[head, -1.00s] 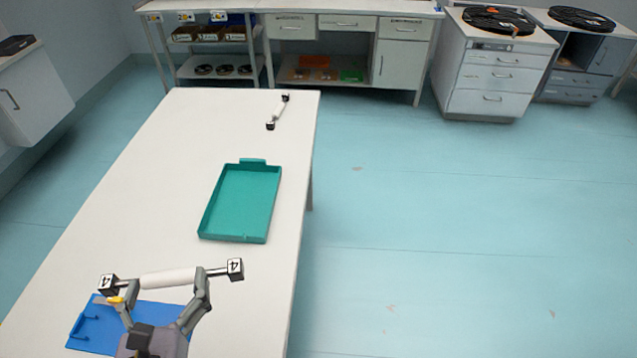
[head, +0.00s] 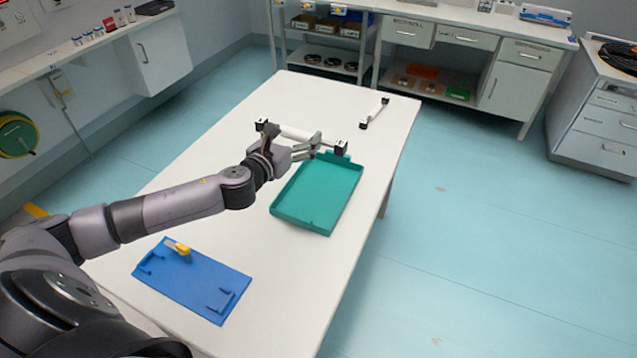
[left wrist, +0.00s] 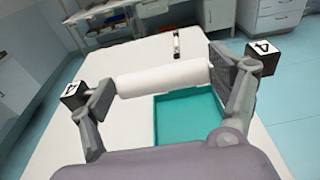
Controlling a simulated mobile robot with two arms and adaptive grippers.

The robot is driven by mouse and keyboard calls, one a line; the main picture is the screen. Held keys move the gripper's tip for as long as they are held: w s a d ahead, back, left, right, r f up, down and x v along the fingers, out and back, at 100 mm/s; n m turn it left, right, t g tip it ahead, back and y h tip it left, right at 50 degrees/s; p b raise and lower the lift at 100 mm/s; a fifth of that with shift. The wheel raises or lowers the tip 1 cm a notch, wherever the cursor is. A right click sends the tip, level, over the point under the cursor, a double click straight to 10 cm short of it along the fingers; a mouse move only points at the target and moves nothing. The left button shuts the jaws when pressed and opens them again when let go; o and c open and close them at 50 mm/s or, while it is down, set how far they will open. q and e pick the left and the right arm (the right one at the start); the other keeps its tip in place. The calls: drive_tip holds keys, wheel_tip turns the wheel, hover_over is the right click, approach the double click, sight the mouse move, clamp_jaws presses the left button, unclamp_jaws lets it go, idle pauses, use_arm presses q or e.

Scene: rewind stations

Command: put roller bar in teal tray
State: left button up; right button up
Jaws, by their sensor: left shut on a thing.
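My left gripper (head: 290,142) is shut on a white roller bar (head: 297,133) with black end blocks marked 4. It holds the bar near the far end of the teal tray (head: 305,220), above table level. The bar also shows in the left wrist view (left wrist: 163,83), lying across between the two fingers (left wrist: 165,92). The teal tray shows below and beyond it in that view (left wrist: 182,122), partly hidden by the gripper. The tray is empty in its visible part. My right gripper is in neither view.
A second roller bar (head: 375,113) lies on the white table (head: 240,235) at its far right. A blue holder board (head: 200,290) with a yellow-handled item (head: 178,247) lies at the near left. Drawer cabinets and shelves stand behind the table.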

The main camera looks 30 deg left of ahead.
use_arm(q)
drive_tip(key=shift+w+a+f, duration=0.15)
drive_tip(key=shift+a+f, duration=0.05)
drive_tip(key=shift+a, duration=0.05)
drive_tip(key=shift+f+b, duration=2.8)
drive_tip(key=shift+f, duration=6.75)
drive_tip(key=shift+f+b, duration=0.65)
drive_tip(key=o, duration=1.3)
drive_tip(key=shift+d+f, duration=0.1)
drive_tip(key=shift+f, duration=0.05)
drive_tip(key=shift+o, duration=0.2)
